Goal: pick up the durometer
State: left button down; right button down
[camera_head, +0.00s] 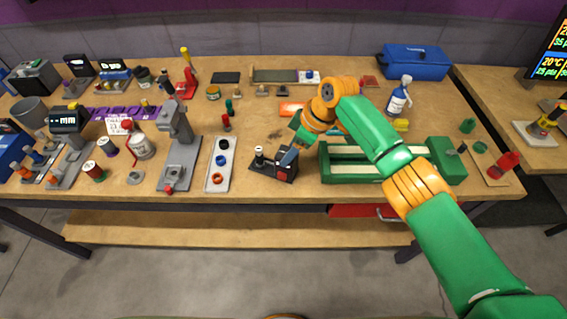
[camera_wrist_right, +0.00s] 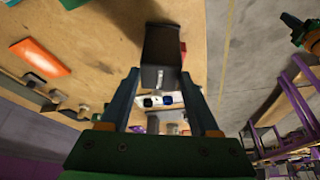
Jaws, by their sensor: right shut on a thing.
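I take this dark unit to be the durometer (camera_head: 264,167). In the right wrist view, the two fingers of my right gripper (camera_wrist_right: 160,80) stand on either side of the dark block, the durometer (camera_wrist_right: 160,48), and are shut on it. The fingers and wrist hide part of it in the head view. I cannot tell whether it is clear of the bench. My left gripper is not in view.
A white tray with rings (camera_head: 219,178) lies just left, with a grey stand (camera_head: 178,160) beyond it. A green slotted fixture (camera_head: 335,165) is close on the right. An orange flat piece (camera_head: 290,109) lies behind. The bench's front edge (camera_head: 270,198) is near.

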jog(key=shift+w, duration=0.1)
jog(key=shift+r, duration=0.3)
notch_tip(320, 180, up, 2)
jog(key=shift+r+b, duration=0.1)
jog(key=shift+b, duration=0.75)
jog(key=s+r+b, duration=0.2)
jog(key=s+r, duration=0.8)
jog(key=s, duration=0.4)
jog(key=shift+a+r, duration=0.15)
jog(key=shift+a, duration=0.1)
